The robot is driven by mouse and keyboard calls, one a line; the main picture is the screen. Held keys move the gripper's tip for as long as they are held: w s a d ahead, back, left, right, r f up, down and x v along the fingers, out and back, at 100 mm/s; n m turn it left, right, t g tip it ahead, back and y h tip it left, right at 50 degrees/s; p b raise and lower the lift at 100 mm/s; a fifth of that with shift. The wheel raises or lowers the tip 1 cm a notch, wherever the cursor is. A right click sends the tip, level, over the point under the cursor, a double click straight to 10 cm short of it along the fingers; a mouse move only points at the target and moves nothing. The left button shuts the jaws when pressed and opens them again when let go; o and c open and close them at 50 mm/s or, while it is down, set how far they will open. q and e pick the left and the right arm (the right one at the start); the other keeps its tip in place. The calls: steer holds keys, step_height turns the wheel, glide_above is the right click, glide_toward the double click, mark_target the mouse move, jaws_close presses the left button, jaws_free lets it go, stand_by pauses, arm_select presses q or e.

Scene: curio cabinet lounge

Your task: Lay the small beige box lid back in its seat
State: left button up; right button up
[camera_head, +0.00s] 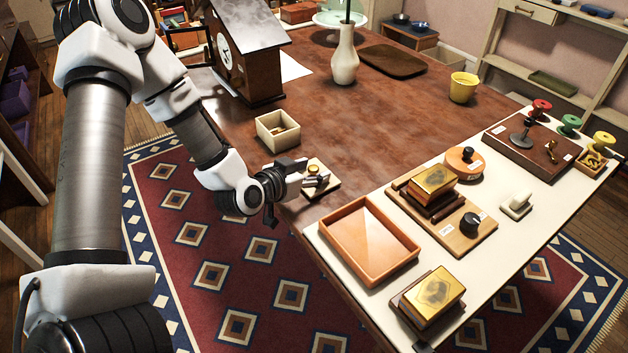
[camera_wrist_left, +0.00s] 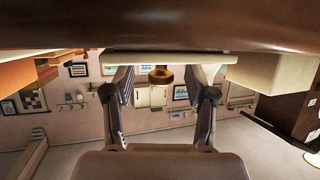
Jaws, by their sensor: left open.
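The small beige box lid (camera_head: 328,189) is a flat square plate with a round brass knob (camera_head: 313,169). It lies on the brown table near its left edge. The beige open box (camera_head: 278,131) stands a little behind it, with something small and yellowish inside. My left gripper (camera_head: 316,181) is low at the lid, coming from the left. The left wrist view looks upside down: the knob (camera_wrist_left: 160,75) sits between the two spread fingers (camera_wrist_left: 163,105), with a gap on each side. The lid (camera_wrist_left: 170,58) shows beyond them, against the table. My right gripper is not in view.
An orange tray (camera_head: 351,228) stands on the pale mat (camera_head: 480,260) to the right of the lid. A clock house (camera_head: 247,70) stands behind the box, and a white vase (camera_head: 345,62) farther back. The table between the vase and the lid is clear.

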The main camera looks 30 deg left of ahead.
arm_select(q)
steer(key=shift+s+a, duration=0.1)
steer(key=shift+c, duration=1.1)
jaws_close()
steer(key=shift+r, duration=0.1)
